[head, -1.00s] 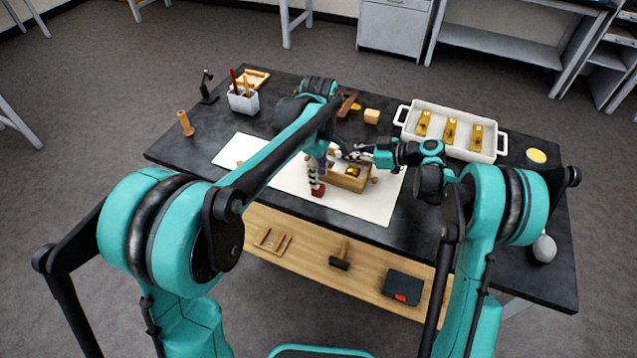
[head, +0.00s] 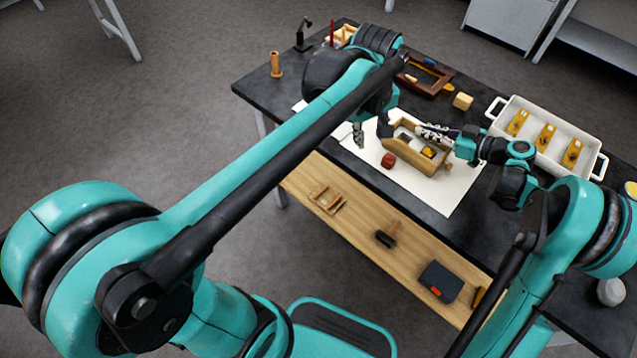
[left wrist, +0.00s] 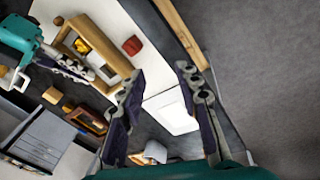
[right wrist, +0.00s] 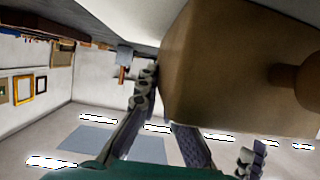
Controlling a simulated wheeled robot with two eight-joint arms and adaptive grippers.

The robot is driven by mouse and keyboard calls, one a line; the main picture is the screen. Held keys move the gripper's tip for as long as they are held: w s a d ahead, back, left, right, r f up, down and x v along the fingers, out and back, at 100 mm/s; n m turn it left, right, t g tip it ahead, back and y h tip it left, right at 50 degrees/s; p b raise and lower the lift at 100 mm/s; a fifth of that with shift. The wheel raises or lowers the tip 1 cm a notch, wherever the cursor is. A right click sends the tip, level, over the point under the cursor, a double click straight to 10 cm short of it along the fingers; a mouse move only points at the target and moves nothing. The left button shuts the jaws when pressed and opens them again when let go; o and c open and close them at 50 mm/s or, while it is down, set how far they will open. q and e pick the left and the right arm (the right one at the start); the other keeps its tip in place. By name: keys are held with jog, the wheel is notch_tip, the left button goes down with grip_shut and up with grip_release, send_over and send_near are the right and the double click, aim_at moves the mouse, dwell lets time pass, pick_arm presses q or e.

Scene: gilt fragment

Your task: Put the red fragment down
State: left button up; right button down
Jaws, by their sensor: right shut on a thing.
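The red fragment (head: 388,160) lies on the white sheet (head: 436,195), just in front of a wooden box-like holder (head: 410,152). It also shows in the left wrist view (left wrist: 132,46), clear of the fingers. My left gripper (head: 358,135) is to the left of the fragment, apart from it. In the left wrist view its two fingers (left wrist: 160,78) are spread with nothing between them. My right gripper (head: 430,132) is shut on the far right part of the wooden holder. In the right wrist view the holder's wooden side (right wrist: 225,70) fills much of the picture and hides part of the grip.
A white tray (head: 547,115) with several gold pieces stands at the right. A dark wooden frame (head: 425,80) and a pale block (head: 463,101) lie behind the holder. A mallet (head: 387,235) and a dark box (head: 440,281) are on the front wooden shelf.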

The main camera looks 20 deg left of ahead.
pick_arm(q)
jog(key=s+a+f+m+t, duration=0.2)
jog(key=s+a+f+m, duration=0.1)
jog(key=s, duration=0.3)
jog(key=s+a+f+m+t, duration=0.2)
jog(key=s+a+f+m, duration=0.1)
jog(key=s+m, duration=0.2)
jog(key=shift+s+a+m, duration=0.25)
jog(key=shift+s+m, duration=0.15)
jog(key=shift+s, duration=0.6)
jog(key=shift+o, duration=0.3)
jog(key=shift+s+a+f+m+t, duration=0.2)
jog(key=shift+s+f+m+t, duration=0.2)
notch_tip(320, 180, up, 4)
jog(key=n+g, duration=0.7)
jog(key=n, duration=0.7)
send_over(391, 157)
jog(key=f, duration=0.6)
jog(key=shift+w+a, duration=0.15)
jog(key=shift+a, duration=0.1)
jog(key=shift+d+f, duration=0.15)
jog(key=shift+f, duration=1.15)
jog(key=shift+d+f, duration=0.15)
jog(key=shift+f, duration=1.15)
grip_shut()
